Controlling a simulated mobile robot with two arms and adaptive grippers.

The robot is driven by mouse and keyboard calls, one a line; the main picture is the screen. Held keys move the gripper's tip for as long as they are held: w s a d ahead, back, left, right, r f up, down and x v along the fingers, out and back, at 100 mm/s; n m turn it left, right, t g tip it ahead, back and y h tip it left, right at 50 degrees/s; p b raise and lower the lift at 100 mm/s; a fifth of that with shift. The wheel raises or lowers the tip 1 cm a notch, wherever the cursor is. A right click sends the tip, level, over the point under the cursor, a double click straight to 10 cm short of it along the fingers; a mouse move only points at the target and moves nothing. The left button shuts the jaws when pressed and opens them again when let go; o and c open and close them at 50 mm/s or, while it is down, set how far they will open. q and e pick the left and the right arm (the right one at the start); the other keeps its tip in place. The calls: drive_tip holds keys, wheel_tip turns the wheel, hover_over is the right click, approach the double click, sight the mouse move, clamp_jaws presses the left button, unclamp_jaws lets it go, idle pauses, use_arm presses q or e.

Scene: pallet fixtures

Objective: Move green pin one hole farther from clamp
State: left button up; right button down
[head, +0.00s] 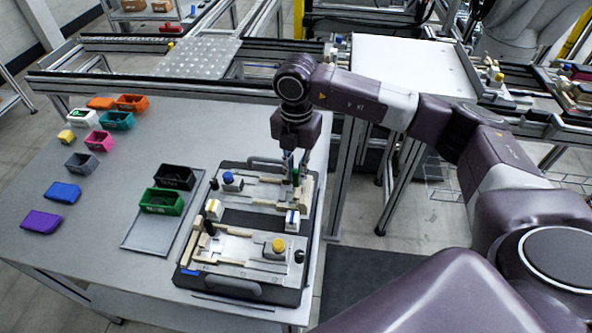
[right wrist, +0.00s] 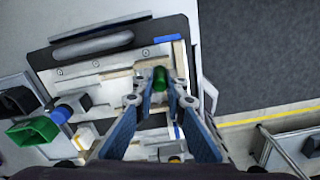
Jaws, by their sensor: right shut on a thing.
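My right gripper (head: 294,180) reaches down over the far right part of the pallet fixture (head: 235,218). In the right wrist view, its fingers (right wrist: 160,97) are shut on the green pin (right wrist: 160,78), whose rounded top shows between the tips. Whether the pin's lower end is in a hole is hidden. A clamp with a blue knob (head: 228,178) stands at the fixture's far left; its blue knob also shows in the right wrist view (right wrist: 62,113). Another clamp with a yellow knob (head: 278,245) is on the near half. My left gripper is not in view.
Left of the fixture, a black bin (head: 174,177) and a green bin (head: 161,201) stand on a grey tray (head: 147,240). Several coloured bins and blocks lie farther left on the table (head: 110,220). White-and-blue blocks (head: 292,221) stand on the fixture. The table's right edge is close to it.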

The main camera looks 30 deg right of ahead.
drive_tip(key=shift+f+b, duration=0.4)
drive_tip(key=shift+f, duration=0.25)
drive_tip(key=c, duration=1.9)
unclamp_jaws()
drive_tip(key=shift+r, duration=0.1)
wheel_tip(320, 180, up, 12)
drive_tip(key=shift+f, duration=0.1)
